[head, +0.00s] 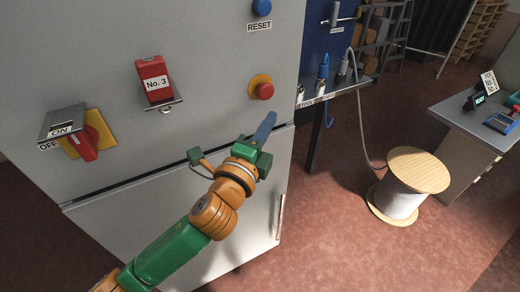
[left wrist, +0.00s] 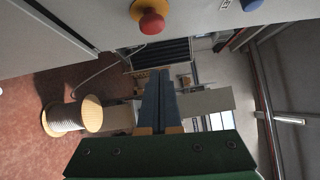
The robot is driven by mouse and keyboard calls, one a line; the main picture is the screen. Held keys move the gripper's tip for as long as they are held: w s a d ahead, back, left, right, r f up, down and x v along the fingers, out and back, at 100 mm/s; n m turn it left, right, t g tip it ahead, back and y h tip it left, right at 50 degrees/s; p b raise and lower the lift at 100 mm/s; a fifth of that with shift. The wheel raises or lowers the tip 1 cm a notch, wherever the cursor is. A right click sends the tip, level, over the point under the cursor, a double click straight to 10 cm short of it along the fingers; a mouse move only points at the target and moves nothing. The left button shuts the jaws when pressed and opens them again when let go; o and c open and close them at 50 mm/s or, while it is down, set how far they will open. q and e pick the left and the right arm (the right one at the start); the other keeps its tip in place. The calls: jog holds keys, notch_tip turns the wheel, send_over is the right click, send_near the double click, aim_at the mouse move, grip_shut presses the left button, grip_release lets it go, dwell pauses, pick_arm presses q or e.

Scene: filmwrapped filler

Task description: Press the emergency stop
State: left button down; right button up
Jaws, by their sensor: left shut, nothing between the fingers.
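The emergency stop is a red mushroom button (head: 265,91) on a yellow round base, on the grey cabinet front (head: 210,45). It also shows at the top of the left wrist view (left wrist: 152,22). My left gripper (head: 268,122) is shut and empty, just below the button in the head view and apart from it. Its blue-grey fingers are together in the left wrist view (left wrist: 160,85). My right gripper is in neither view.
A small tool shelf (head: 340,90) stands at the right. A cable spool (head: 413,172) and a desk (head: 475,125) stand further right.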

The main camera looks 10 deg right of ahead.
pick_arm(q)
jog(key=s+a, duration=0.2)
jog(key=s+a+f+b, duration=0.1)
jog(key=a, duration=0.1)
jog(key=shift+s, duration=0.4)
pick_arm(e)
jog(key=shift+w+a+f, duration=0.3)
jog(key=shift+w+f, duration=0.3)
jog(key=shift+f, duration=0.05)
pick_arm(q)
jog(key=shift+f, duration=0.1)
